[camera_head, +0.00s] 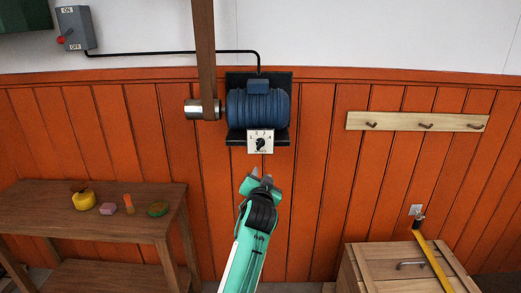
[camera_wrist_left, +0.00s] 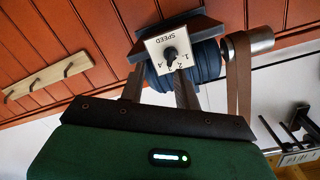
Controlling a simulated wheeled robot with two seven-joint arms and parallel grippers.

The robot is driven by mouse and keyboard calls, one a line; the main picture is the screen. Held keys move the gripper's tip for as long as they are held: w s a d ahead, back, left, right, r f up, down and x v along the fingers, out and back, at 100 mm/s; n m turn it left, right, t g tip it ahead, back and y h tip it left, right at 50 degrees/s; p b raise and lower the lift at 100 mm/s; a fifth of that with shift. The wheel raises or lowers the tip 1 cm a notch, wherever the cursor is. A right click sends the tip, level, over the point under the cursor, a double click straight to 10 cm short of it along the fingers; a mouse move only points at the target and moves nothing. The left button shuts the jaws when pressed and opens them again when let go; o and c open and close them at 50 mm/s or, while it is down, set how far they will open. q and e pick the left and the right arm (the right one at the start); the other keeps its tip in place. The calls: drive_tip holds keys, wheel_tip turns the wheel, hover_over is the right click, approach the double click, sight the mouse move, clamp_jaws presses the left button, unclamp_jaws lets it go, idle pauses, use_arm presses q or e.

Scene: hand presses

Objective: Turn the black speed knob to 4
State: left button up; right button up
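The black speed knob (camera_head: 260,144) sits on a square white dial plate below the blue motor. In the left wrist view the knob (camera_wrist_left: 170,53) shows on the plate, which appears upside down with "SPEED" and numbers. The pointer is too small to read surely. My left gripper (camera_head: 261,176) is just below the plate in the head view, apart from the knob. In the wrist view its two fingers (camera_wrist_left: 160,76) are spread with nothing between them, tips short of the knob, and the right finger overlaps the plate's lower edge. My right gripper is not in view.
The blue motor (camera_head: 258,108) has a metal pulley (camera_head: 201,109) and brown belt on its left. A switch box (camera_head: 75,28) is at upper left. A wooden table (camera_head: 75,210) with small objects stands left. A peg rail (camera_head: 400,122) and a wooden crate (camera_head: 375,265) are right.

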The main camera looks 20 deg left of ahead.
use_arm(q)
wheel_tip(320, 180, up, 4)
drive_tip(key=p, duration=0.2)
approach(260, 146)
drive_tip(key=w, duration=0.2)
drive_tip(key=shift+t, duration=0.3)
drive_tip(key=p+x, duration=0.1)
drive_tip(key=x, duration=0.4)
drive_tip(key=shift+w+a+f, duration=0.15)
drive_tip(key=shift+w+a, duration=0.1)
drive_tip(key=shift+a, duration=0.05)
drive_tip(key=shift+p+x, duration=0.35)
drive_tip(key=shift+x, duration=0.45)
drive_tip(key=shift+c, duration=0.2)
clamp_jaws()
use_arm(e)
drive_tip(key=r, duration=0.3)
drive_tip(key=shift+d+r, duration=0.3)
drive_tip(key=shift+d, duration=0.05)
